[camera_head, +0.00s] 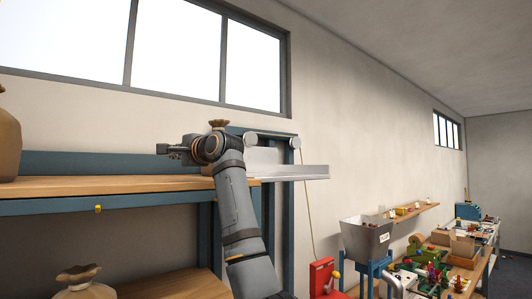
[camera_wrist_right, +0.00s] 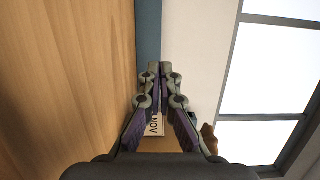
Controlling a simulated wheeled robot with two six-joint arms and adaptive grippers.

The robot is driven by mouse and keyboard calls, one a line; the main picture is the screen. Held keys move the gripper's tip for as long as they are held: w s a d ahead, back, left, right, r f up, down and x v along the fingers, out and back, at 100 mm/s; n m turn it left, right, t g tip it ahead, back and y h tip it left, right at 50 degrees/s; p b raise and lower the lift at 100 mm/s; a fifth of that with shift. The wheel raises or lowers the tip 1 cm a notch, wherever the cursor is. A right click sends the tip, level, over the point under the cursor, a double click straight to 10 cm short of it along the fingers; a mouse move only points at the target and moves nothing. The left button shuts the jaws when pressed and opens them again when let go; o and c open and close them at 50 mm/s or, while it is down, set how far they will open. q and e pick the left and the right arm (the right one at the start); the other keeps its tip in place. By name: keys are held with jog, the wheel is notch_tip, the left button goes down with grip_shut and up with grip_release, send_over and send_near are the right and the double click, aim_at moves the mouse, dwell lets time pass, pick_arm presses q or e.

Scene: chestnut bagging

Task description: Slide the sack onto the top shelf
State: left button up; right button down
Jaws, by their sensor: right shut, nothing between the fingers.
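A tan sack with a tied top (camera_head: 219,124) stands by the right end of the top shelf (camera_head: 130,184). My right wrist hides most of its body, so I cannot tell whether it rests on the shelf or the lift plate. My right gripper (camera_head: 163,150) is shut and empty, pointing left over the shelf boards. In the right wrist view the closed fingers (camera_wrist_right: 160,68) are in front of a white lettered label (camera_wrist_right: 156,127) and a brown piece (camera_wrist_right: 208,138), likely the sack's tied top. Contact cannot be told. My left gripper is out of view.
Another sack (camera_head: 8,140) stands at the far left of the top shelf, and one (camera_head: 85,285) is on the lower shelf. A metal lift plate (camera_head: 300,173) adjoins the shelf's right end. A metal hopper (camera_head: 367,238) stands to the right. The shelf middle is clear.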

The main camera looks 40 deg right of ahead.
jog(key=shift+d, duration=2.2)
jog(key=s+b, duration=0.2)
jog(key=b, duration=0.1)
jog(key=shift+s+f+b, duration=0.3)
jog(key=shift+s+f, duration=0.05)
jog(key=shift+f, duration=0.05)
jog(key=s+b, duration=0.7)
jog(key=s, duration=0.4)
jog(key=shift+s+r, duration=0.15)
jog(key=shift+r, duration=0.25)
